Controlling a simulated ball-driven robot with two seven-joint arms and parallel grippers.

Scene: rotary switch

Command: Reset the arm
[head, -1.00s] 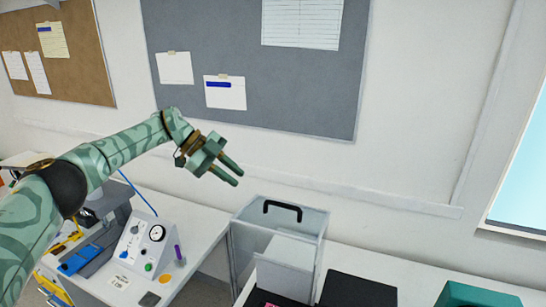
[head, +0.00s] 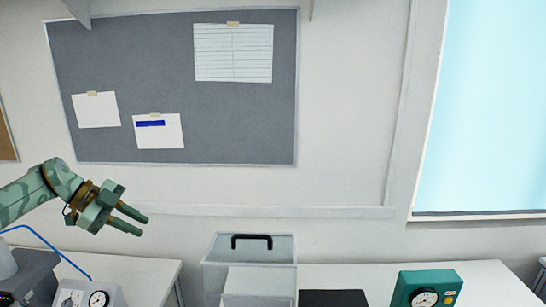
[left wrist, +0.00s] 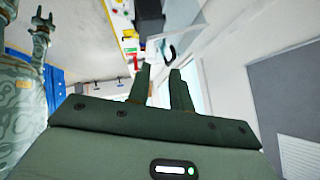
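My left gripper (head: 143,226) is raised at the left of the head view, in front of the wall and above the bench. Its two fingers stand apart with nothing between them, and they also show in the left wrist view (left wrist: 160,70). My right gripper (left wrist: 43,18) is out of the head view. It shows small at the upper left of the left wrist view, its fingers apart and empty. A pale control panel with a round gauge (head: 98,298) is cut off at the bottom left of the head view. Its lower controls are out of frame.
A clear case with a black handle (head: 251,241) stands on the bench at the bottom middle. A teal gauge box (head: 440,278) and a black flat object (head: 333,298) are to its right. A grey pinboard (head: 240,120) hangs behind. The air around the left gripper is clear.

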